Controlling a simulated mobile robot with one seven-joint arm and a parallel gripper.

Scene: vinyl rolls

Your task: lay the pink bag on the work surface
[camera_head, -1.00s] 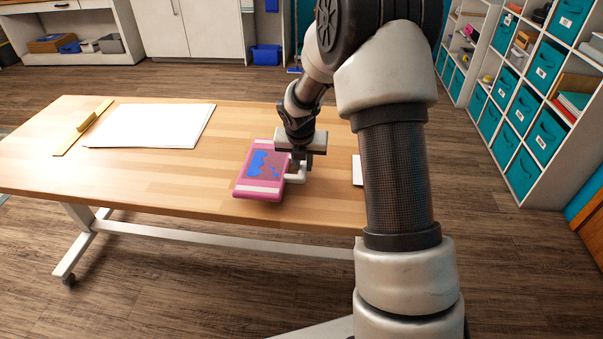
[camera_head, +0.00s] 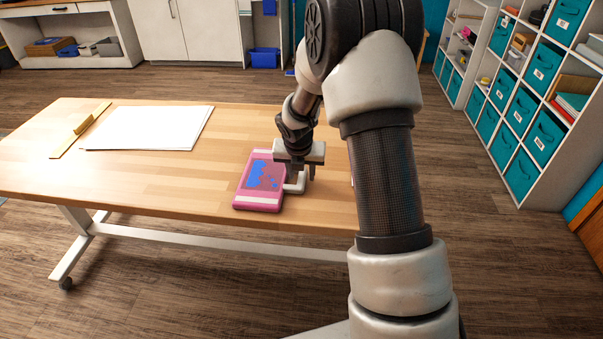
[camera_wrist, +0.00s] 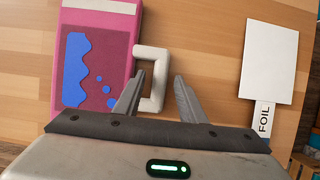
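The pink bag (camera_head: 261,155), with a blue blob pattern and a pale band, lies flat on the wooden work surface (camera_head: 150,175) near its front edge. It also shows at the left of the wrist view (camera_wrist: 112,38). Its white C-shaped handle (camera_wrist: 144,53) sticks out to the right of the bag. My gripper (camera_head: 301,178) is at the handle. In the wrist view my gripper (camera_wrist: 160,76) has its fingers spread, with the handle's outer bar between them and a gap visible beside it. The left finger is by the handle's opening.
A white sheet (camera_head: 150,127) and a wooden strip with a block (camera_head: 82,125) lie on the left of the table. A white card with a FOIL label (camera_wrist: 269,60) lies right of the handle. Shelves with teal bins (camera_head: 520,130) stand at the right.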

